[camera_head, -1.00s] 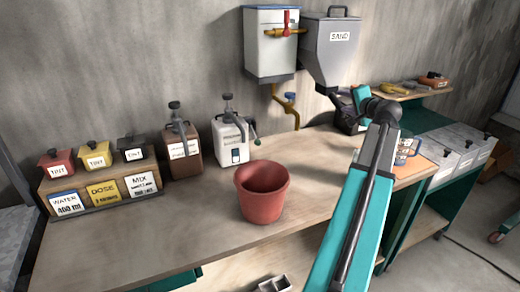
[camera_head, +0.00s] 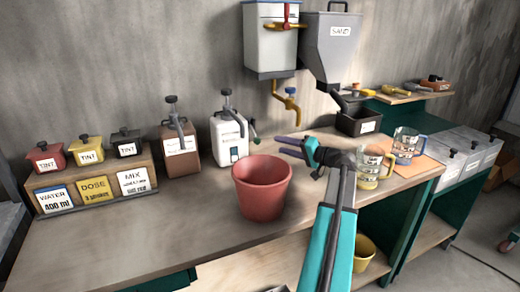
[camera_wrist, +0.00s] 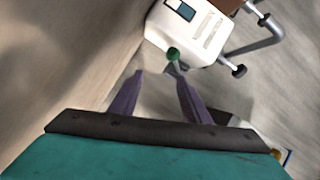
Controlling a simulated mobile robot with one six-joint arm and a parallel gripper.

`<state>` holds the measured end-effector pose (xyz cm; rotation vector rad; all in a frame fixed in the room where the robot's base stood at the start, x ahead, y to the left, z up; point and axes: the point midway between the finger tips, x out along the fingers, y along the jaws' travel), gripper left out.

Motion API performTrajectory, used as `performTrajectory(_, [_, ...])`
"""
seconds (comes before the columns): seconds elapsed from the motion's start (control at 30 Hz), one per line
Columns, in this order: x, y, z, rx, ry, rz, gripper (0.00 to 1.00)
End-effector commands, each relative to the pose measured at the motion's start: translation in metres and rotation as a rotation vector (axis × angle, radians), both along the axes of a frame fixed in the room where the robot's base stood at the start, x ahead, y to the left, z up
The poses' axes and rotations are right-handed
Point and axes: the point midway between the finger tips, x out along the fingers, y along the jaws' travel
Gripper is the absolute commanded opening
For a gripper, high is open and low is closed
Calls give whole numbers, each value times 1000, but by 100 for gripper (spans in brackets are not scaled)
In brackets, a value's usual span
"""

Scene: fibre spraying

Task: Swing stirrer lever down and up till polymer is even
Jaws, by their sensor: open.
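A white canister (camera_head: 229,139) with a dark pump head and a small blue window stands on the bench against the wall. Its lever with a green knob (camera_head: 256,141) sticks out at its right side. My gripper (camera_head: 280,145) is open and empty, to the right of the knob, with its purple fingers pointing at it. In the wrist view the green knob (camera_wrist: 172,53) sits just beyond the open fingertips, apart from them. The white canister (camera_wrist: 200,32) fills the top there. Its label is unreadable, and I cannot tell how even the polymer is.
A red bucket (camera_head: 262,187) stands on the bench below my gripper. A brown canister (camera_head: 180,146) is left of the white one. A yellow tap (camera_head: 289,103) hangs above. Measuring jugs (camera_head: 374,167) stand to the right. The front left bench is clear.

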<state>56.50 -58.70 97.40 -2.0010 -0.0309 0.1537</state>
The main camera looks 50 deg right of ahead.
Motion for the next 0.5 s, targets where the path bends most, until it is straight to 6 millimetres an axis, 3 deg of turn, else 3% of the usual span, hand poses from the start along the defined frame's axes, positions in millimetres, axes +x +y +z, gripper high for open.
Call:
performTrajectory(0.07, [5,7,-13,-11,-22,33,43])
performTrajectory(0.5, [11,19,-1,-154,-120,146,43])
